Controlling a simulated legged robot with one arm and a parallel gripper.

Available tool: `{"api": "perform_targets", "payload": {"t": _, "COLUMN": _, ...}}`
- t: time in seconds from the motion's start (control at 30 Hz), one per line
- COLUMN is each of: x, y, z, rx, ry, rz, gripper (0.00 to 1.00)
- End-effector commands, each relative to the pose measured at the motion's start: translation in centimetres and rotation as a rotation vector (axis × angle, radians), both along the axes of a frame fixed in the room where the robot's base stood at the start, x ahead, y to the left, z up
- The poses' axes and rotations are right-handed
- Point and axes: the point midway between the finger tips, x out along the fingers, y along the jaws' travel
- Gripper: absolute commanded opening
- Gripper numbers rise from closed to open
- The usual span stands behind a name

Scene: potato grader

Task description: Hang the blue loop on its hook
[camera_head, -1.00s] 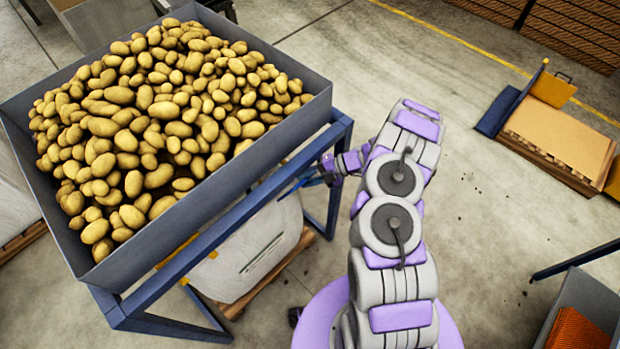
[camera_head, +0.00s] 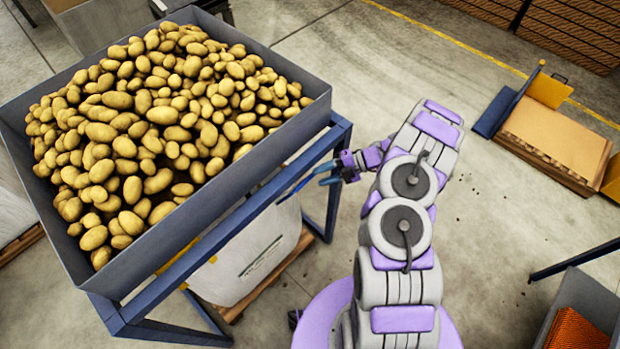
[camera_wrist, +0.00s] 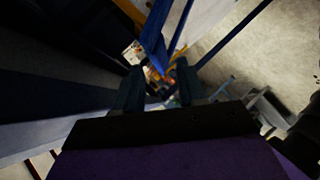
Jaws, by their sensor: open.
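My gripper (camera_head: 328,176) is open beside the right side of the potato bin's blue frame (camera_head: 338,135), just clear of the rail in the head view. Its two dark fingers stand apart in the wrist view (camera_wrist: 157,82). A thin bright blue strip (camera_head: 298,188) runs from beside the fingers down to the left; I cannot tell whether it is the blue loop or a finger. In the wrist view a blue band (camera_wrist: 154,38) shows beyond the fingers; whether it is loop or frame is unclear. I cannot make out a hook.
The grey bin (camera_head: 225,180) is heaped with potatoes (camera_head: 150,120). A white sack (camera_head: 255,262) stands on a pallet under its frame. A pallet with a tan sheet (camera_head: 555,135) lies at the right, and a grey crate (camera_head: 590,295) at lower right. Open floor lies between.

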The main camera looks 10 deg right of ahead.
Motion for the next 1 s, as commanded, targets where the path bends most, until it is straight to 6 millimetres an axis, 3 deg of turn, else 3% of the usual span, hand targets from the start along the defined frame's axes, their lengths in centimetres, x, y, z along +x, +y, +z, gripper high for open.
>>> {"api": "perform_targets", "payload": {"t": 0.2, "x": -0.1, "y": -4.5, "z": 2.0, "rx": -0.004, "ry": 0.000, "rz": -0.001, "gripper": 0.40}}
{"api": "perform_targets", "payload": {"t": 0.43, "x": -0.2, "y": -8.0, "z": 3.5, "rx": -0.005, "ry": 0.000, "rz": -0.001, "gripper": 0.40}}
{"api": "perform_targets", "payload": {"t": 0.6, "x": -0.4, "y": -9.2, "z": 4.1, "rx": -0.001, "ry": 0.003, "rz": 0.003, "gripper": 0.40}}
{"api": "perform_targets", "payload": {"t": 0.9, "x": -0.4, "y": -9.4, "z": 4.2, "rx": -0.002, "ry": 0.003, "rz": 0.004, "gripper": 0.40}}
{"api": "perform_targets", "payload": {"t": 1.0, "x": -0.4, "y": -9.4, "z": 3.9, "rx": -0.011, "ry": 0.003, "rz": 0.005, "gripper": 0.32}}
